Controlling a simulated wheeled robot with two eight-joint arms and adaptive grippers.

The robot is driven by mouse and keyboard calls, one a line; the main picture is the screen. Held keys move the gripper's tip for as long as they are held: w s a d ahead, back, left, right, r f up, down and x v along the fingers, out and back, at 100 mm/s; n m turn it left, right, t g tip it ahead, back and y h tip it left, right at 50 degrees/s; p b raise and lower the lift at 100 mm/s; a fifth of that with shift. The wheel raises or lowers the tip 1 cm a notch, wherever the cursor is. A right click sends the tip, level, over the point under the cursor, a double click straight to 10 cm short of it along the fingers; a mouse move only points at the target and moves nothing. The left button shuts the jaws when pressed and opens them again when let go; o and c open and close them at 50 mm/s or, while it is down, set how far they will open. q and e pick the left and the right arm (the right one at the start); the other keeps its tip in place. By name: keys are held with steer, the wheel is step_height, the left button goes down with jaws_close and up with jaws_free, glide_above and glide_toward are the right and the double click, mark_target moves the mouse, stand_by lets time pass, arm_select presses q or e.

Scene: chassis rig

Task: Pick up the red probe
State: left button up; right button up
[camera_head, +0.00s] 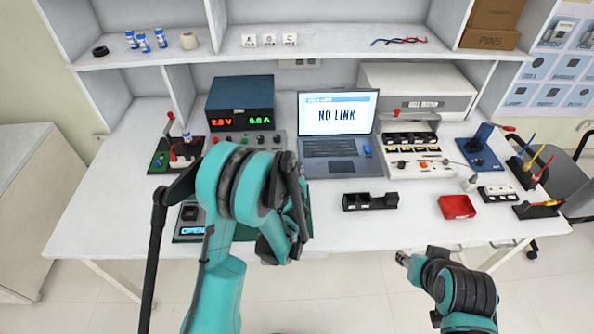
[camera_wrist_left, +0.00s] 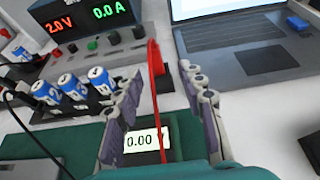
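The red probe (camera_wrist_left: 156,75) shows in the left wrist view as a thin red piece with a curved top, running down past a meter display (camera_wrist_left: 146,140) that reads 0.00 V. My left gripper (camera_wrist_left: 160,72) is open, its two fingers on either side of the red probe with gaps visible. I cannot tell how far below the fingertips the probe lies. In the head view my left gripper (camera_head: 282,243) is at the table's front edge, and my arm hides the probe there. My right gripper (camera_head: 403,258) is in front of the table, away from everything; its fingers are too small to read.
Several blue-and-white cells (camera_wrist_left: 101,80) stand in a holder left of the fingers. A power supply (camera_head: 240,104) and a laptop (camera_head: 340,120) stand behind. A black tray (camera_head: 370,201) and a red bin (camera_head: 457,207) lie to the right. A black cable (camera_wrist_left: 35,135) crosses at left.

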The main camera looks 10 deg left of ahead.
mark_target(288, 158)
arm_select(q)
steer(key=x, duration=0.5)
steer(key=r+x, duration=0.1)
steer(key=x, duration=0.2)
steer(key=shift+w+a, duration=0.15)
steer(key=shift+a, duration=0.15)
steer(key=shift+r, duration=0.1)
jaws_close()
